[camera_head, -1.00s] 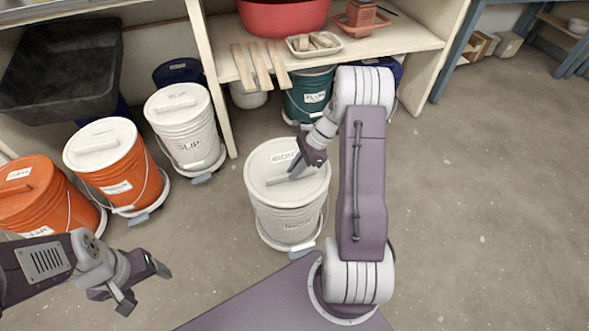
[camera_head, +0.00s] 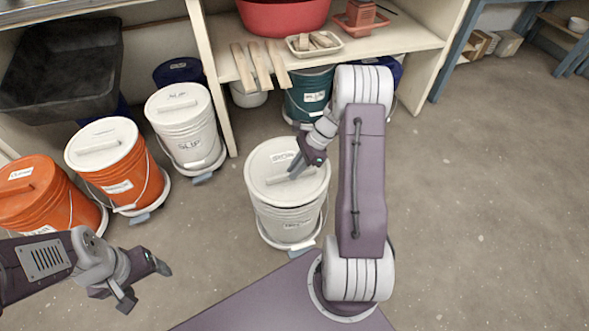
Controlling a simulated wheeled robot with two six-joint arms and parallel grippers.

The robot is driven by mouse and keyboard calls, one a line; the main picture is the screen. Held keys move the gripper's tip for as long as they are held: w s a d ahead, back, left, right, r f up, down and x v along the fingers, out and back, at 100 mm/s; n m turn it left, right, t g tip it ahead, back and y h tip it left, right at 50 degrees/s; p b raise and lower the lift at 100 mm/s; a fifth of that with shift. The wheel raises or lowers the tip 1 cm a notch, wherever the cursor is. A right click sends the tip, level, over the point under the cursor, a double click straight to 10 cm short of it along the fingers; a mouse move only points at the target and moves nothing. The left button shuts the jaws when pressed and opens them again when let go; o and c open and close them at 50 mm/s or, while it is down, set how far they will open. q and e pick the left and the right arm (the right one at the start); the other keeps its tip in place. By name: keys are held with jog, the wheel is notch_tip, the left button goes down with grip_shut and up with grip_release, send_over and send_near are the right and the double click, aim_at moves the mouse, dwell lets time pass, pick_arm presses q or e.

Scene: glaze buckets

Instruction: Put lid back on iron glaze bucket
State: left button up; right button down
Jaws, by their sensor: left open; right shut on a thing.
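A white bucket (camera_head: 283,218) stands on a wheeled base on the floor in the middle of the view. Its label is too small to read for sure. A white lid (camera_head: 268,178) lies on top of it and looks level; I cannot tell whether it is pressed down. My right gripper (camera_head: 297,170) reaches down from above and is shut on the lid's handle, which it partly hides. My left gripper (camera_head: 146,283) is open and empty at the lower left, apart from the buckets.
A dark green bucket (camera_head: 309,98) stands under the shelf (camera_head: 385,46), which bears wooden tools (camera_head: 251,68). The floor on the right is clear.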

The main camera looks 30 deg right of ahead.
jog(key=shift+f, duration=0.65)
dwell(0.8)
jog(key=shift+f+p, duration=0.15)
jog(key=shift+p, duration=0.35)
jog(key=c, duration=1.4)
grip_release()
jog(key=o, duration=0.5)
